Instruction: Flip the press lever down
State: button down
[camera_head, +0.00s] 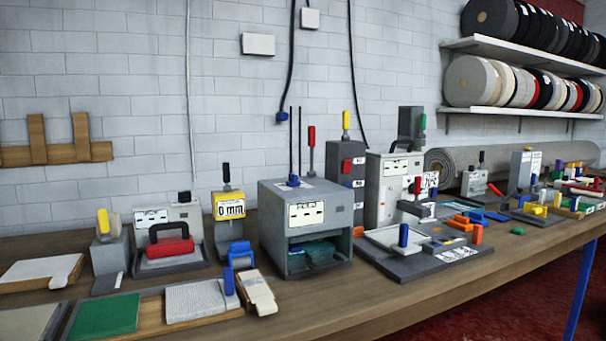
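Several upright levers stand on grey devices along the workbench, and I cannot tell which one the task means by the press lever. A red-handled lever (311,136) and a yellow-handled lever (346,120) rise at the grey tower in the middle. A red handle (418,186) stands upright at the press-like machine (392,190) right of it. A black handle (226,170) tops the yellow "0 mm" unit. A yellow handle (103,222) stands on a small grey block at the left. My gripper is not in view.
The wooden workbench (330,315) has a bare strip along its front edge. A grey box with a window (305,213) stands mid-bench. A green mat (106,315) lies front left. Small coloured parts crowd the right end. Shelves of rolls (470,82) hang above a rolled rug (500,160).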

aim_at(312, 135)
jog(key=i+j+z, duration=0.1)
jog(key=j+z, duration=0.95)
jog(key=i+j, duration=0.7)
jog(key=i, duration=0.2)
